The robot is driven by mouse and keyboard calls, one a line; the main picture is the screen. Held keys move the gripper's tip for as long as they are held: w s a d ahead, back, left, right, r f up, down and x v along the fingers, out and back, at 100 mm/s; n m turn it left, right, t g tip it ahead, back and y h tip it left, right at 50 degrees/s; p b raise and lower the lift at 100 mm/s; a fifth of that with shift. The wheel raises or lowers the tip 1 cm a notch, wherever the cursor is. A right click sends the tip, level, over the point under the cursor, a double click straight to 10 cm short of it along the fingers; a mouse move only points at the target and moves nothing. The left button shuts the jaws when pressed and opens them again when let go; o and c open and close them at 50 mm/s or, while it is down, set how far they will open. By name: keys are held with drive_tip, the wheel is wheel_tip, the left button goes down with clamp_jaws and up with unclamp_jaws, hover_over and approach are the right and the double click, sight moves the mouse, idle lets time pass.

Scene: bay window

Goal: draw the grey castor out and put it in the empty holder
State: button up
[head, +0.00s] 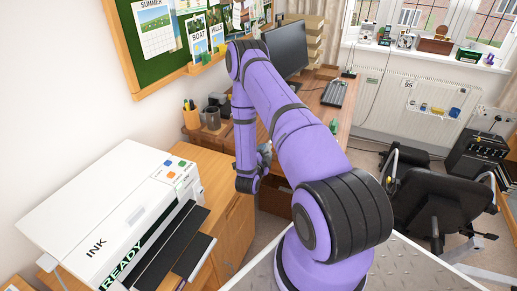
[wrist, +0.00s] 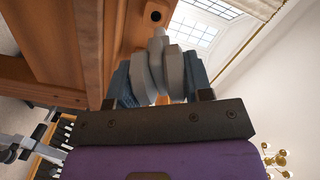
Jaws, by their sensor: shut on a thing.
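In the wrist view, my gripper (wrist: 160,80) is shut on the grey castor (wrist: 158,50), which sits between the blue-grey fingers with its narrow end pointing up in the picture. A round dark hole (wrist: 155,15) in the brown wooden underside shows just above that end; it looks empty and apart from the castor, though depth is hard to judge. In the head view, my gripper (head: 264,158) is low beside the desk, mostly hidden behind my arm, and the castor cannot be made out there.
The wooden desk (head: 312,95) carries a monitor and keyboard. A wooden cabinet (head: 235,225) with a white printer (head: 115,210) stands at the left. A black office chair (head: 440,205) is at the right. In the wrist view, wooden panels (wrist: 45,75) lie close on the left.

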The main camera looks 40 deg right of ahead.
drive_tip(key=shift+s+d+f+g, duration=0.1)
drive_tip(key=shift+s+d+g, duration=0.15)
drive_tip(key=shift+d+g, duration=0.2)
drive_tip(key=shift+d, duration=0.1)
drive_tip(key=shift+x, duration=2.75)
drive_tip(key=shift+x, duration=2.1)
drive_tip(key=o, duration=1.3)
drive_tip(key=shift+o, duration=0.2)
drive_tip(key=v, duration=1)
drive_tip(key=shift+s+a, duration=0.2)
drive_tip(key=shift+a, duration=0.15)
